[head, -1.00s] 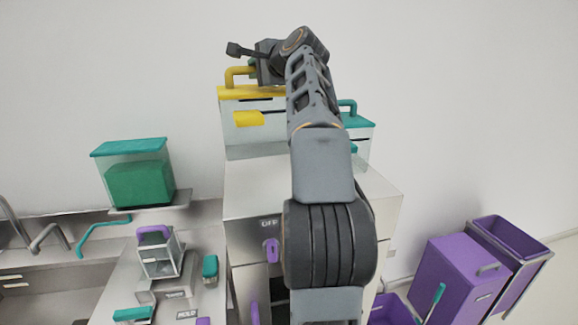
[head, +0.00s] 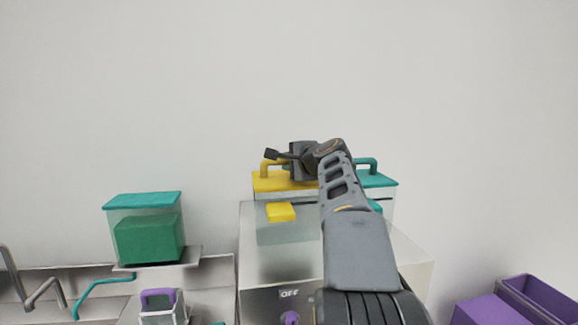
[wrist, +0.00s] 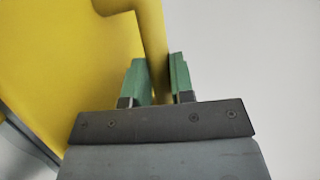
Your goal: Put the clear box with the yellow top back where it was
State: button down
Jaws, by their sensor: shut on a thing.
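The clear box with the yellow top (head: 285,232) is upright over the steel cabinet's top (head: 262,262), at the left of a clear box with a teal top (head: 380,181). I cannot tell whether its base rests on the surface. My gripper (head: 284,168) is at its lid and shut on the yellow handle. In the wrist view, the green finger pads of my gripper (wrist: 159,80) stand on either side of the yellow handle (wrist: 154,45), with the yellow lid (wrist: 70,65) at left. My arm hides the box's right side.
A clear box with a teal lid and green contents (head: 143,228) stands on a shelf at left. A small purple-handled container (head: 160,307) is below it. Purple bins (head: 535,298) stand at lower right. The wall above the cabinet is bare.

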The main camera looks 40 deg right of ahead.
jog(key=shift+f, duration=0.6)
jog(key=c, duration=1)
grip_release()
jog(key=shift+b+v, duration=2.25)
jog(key=shift+v, duration=3.8)
jog(key=shift+w+a, duration=0.1)
jog(key=shift+a, duration=0.1)
